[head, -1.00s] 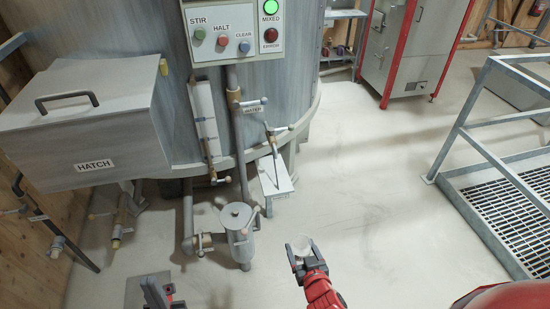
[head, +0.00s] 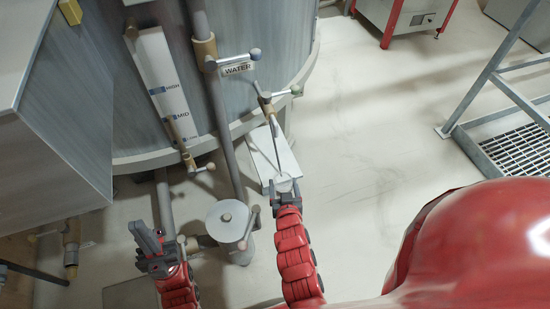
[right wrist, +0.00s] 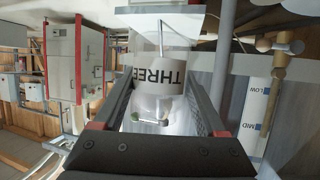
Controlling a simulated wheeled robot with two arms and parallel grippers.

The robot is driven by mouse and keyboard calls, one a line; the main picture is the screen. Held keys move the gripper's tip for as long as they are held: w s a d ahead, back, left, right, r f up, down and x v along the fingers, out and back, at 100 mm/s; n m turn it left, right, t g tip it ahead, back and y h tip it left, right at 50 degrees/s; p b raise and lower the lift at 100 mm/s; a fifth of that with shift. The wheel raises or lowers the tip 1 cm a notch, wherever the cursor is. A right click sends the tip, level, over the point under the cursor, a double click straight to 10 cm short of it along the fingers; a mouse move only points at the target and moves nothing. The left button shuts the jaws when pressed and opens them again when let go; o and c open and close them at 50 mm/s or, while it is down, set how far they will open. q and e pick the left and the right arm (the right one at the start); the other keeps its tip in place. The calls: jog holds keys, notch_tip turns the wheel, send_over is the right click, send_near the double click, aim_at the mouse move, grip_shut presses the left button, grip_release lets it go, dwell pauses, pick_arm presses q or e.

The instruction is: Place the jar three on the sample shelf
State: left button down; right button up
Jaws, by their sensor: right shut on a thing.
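The jar three (right wrist: 160,77), a pale jar whose label reads THREE, sits between the two fingers of my right gripper (right wrist: 163,108) in the right wrist view. In the head view my right gripper (head: 285,190) is shut on the jar (head: 284,183), whose pale top shows at the fingertips. The jar is at the near end of a white shelf plate (head: 266,150), apparently the sample shelf. The plate (right wrist: 150,22) also shows just beyond the jar in the right wrist view. Whether jar and plate touch is unclear. My left gripper (head: 152,245) is at lower left, its jaw opening unclear.
A grey lidded pot (head: 228,220) stands between my arms. The tank wall (head: 110,110) is behind, and a railing (head: 490,75) stands at right. The floor right of the plate is clear.

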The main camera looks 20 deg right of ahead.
jog(key=w, duration=0.4)
jog(key=w+d+p, duration=0.1)
jog(key=w, duration=0.4)
jog(key=w+d+f, duration=0.1)
jog(key=w, duration=0.4)
jog(key=shift+d, duration=0.15)
jog(key=shift+w+d+f+b, duration=0.1)
jog(key=shift+w+f+b, duration=0.15)
jog(key=shift+f, duration=0.65)
jog(key=shift+w+f+b, duration=0.1)
jog(key=shift+w+f, duration=0.1)
jog(key=shift+f, duration=0.7)
jog(key=shift+f, duration=0.25)
jog(key=o, duration=1.4)
jog(key=shift+o, duration=0.3)
jog(key=shift+r, duration=0.1)
